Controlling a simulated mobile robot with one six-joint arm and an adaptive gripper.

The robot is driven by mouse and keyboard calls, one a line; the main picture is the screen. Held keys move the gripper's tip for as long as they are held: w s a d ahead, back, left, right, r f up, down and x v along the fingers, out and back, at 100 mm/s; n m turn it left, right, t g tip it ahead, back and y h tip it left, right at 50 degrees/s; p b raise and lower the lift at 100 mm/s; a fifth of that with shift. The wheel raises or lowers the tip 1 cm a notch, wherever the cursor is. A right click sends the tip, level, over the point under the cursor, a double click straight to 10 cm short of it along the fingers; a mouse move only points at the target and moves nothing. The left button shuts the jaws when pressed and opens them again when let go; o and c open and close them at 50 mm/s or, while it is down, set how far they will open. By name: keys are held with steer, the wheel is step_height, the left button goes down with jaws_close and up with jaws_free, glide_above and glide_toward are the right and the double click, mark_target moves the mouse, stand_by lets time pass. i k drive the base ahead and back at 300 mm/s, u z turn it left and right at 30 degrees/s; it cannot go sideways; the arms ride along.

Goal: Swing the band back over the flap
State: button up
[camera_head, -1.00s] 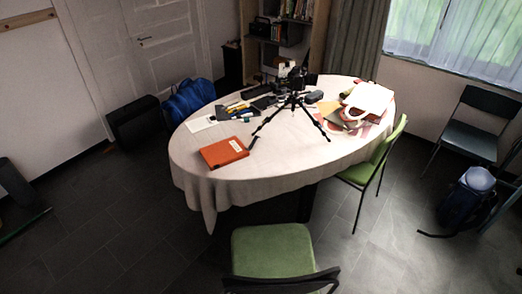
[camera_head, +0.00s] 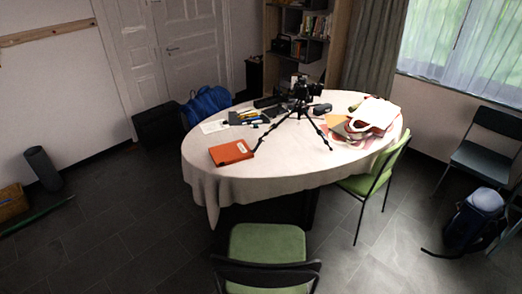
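An orange folder or book (camera_head: 231,152) lies flat near the front left edge of the oval table (camera_head: 290,167), in the head view. A small pale mark shows near its right side. A band and a flap are too small to make out on it. My gripper is not in view.
A black tripod with a camera (camera_head: 299,112) stands on the table, with pens and papers (camera_head: 214,127) behind the folder and bags (camera_head: 373,114) at the right. Green chairs (camera_head: 267,244) (camera_head: 375,179) stand at the front and right. The floor at left (camera_head: 110,220) is mostly clear.

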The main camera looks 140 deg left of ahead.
mark_target(260, 141)
steer(key=k, duration=0.1)
steer(key=u, duration=2.8)
steer(key=i, duration=1.45)
